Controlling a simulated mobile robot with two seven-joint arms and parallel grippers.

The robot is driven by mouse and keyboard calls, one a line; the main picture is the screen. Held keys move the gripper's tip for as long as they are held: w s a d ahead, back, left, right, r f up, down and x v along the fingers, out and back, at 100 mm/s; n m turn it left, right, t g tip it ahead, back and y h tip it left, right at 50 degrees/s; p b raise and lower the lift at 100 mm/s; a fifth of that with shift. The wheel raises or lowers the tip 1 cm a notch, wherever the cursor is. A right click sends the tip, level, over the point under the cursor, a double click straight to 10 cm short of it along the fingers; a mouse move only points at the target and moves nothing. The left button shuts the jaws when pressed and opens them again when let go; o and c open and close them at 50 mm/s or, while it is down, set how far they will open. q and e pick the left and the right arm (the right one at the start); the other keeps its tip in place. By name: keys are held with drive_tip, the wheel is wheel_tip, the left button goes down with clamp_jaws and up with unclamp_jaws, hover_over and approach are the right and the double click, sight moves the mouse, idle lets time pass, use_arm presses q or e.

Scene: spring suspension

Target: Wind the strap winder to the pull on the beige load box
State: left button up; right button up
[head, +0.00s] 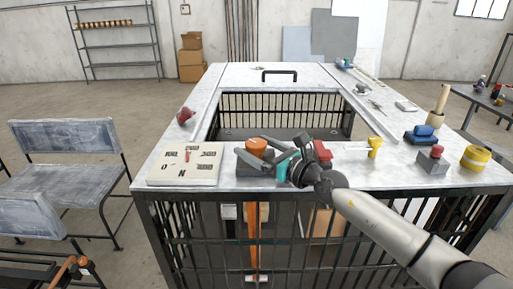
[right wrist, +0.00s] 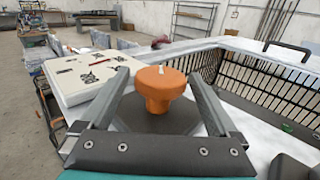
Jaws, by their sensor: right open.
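The strap winder's orange knob (head: 257,147) stands on a dark grey base at the front edge of the table. In the right wrist view the knob (right wrist: 158,90) has a small white mark on top. My right gripper (right wrist: 160,78) is open, with one finger on each side of the knob; I cannot tell whether they touch it. An orange strap (head: 252,228) hangs below the winder. The flat beige box (head: 186,163) with dark markings and a red mark lies left of the winder; it also shows in the right wrist view (right wrist: 88,90). My left gripper is not in view.
A barred opening lies behind the winder. A red object (head: 322,151), a yellow piece (head: 375,147), a grey block with a red knob (head: 433,160) and a yellow roll (head: 475,158) stand to the right. A dark red object (head: 185,116) sits at the left.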

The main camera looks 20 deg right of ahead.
drive_tip(key=c, duration=1.4)
drive_tip(key=m+h+p, duration=0.1)
drive_tip(key=p, duration=0.2)
drive_tip(key=t+h+p, duration=0.1)
drive_tip(key=p, duration=0.3)
drive_tip(key=shift+r+m+p, duration=0.3)
drive_tip(key=shift+m, duration=0.1)
drive_tip(key=shift+f+h+p, duration=0.2)
drive_tip(key=shift+h+p, duration=0.4)
drive_tip(key=o, duration=1.4)
drive_tip(key=shift+f, duration=0.1)
drive_tip(key=shift+s, duration=0.1)
